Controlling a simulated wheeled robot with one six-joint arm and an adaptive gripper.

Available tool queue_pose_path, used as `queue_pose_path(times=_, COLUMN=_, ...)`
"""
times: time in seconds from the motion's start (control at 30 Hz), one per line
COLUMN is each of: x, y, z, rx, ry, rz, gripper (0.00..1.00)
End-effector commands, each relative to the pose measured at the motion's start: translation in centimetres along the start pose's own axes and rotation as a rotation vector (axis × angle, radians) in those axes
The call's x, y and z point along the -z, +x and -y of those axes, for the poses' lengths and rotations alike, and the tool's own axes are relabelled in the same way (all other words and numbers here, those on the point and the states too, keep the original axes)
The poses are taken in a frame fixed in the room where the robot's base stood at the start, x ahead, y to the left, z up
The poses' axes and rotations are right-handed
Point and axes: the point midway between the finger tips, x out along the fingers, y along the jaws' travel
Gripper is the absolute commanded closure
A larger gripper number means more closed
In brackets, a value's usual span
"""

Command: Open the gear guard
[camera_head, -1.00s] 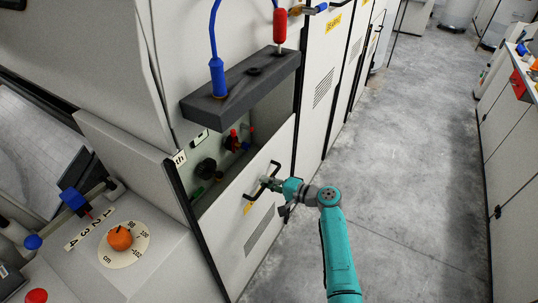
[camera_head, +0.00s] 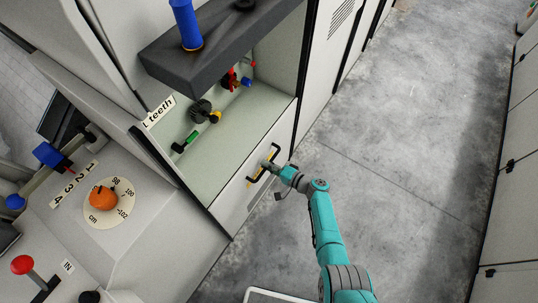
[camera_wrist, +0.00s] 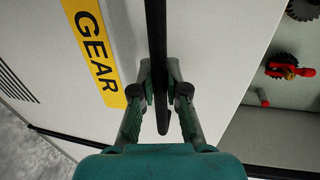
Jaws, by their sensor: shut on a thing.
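The gear guard (camera_head: 234,208) is a pale panel on the machine front, below an open recess with gears. Its black bar handle (camera_head: 252,181) sits close under the panel's top edge. A yellow label reading GEAR (camera_wrist: 92,48) is beside the handle in the wrist view. My gripper (camera_head: 271,168) is shut on the handle. In the wrist view my gripper (camera_wrist: 160,78) has one finger on each side of the black bar (camera_wrist: 157,30). The handle's far end is out of that view.
Inside the recess are dark gears (camera_head: 200,111) and red parts (camera_head: 232,80). A dark shelf (camera_head: 215,55) with a blue-handled tool (camera_head: 186,22) overhangs it. A console with an orange knob (camera_head: 103,197) stands left. The grey floor (camera_head: 385,140) at right is clear.

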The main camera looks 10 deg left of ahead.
Motion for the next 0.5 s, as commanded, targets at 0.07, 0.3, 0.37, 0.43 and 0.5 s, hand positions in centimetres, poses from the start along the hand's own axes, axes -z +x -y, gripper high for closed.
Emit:
queue_pose_path(times=0.07, x=-0.35, y=-0.08, z=-0.55, rx=-0.003, ry=0.002, rz=0.002, gripper=1.0)
queue_pose_path(times=0.3, x=-0.4, y=-0.08, z=-0.65, rx=-0.003, ry=0.002, rz=0.001, gripper=1.0)
queue_pose_path(times=0.37, x=-0.39, y=-0.08, z=-0.63, rx=-0.002, ry=0.002, rz=0.001, gripper=1.0)
queue_pose_path(times=0.43, x=-0.37, y=-0.08, z=-0.61, rx=-0.002, ry=0.002, rz=0.001, gripper=1.0)
queue_pose_path(times=0.5, x=-0.36, y=-0.07, z=-0.6, rx=-0.002, ry=0.002, rz=0.001, gripper=0.72)
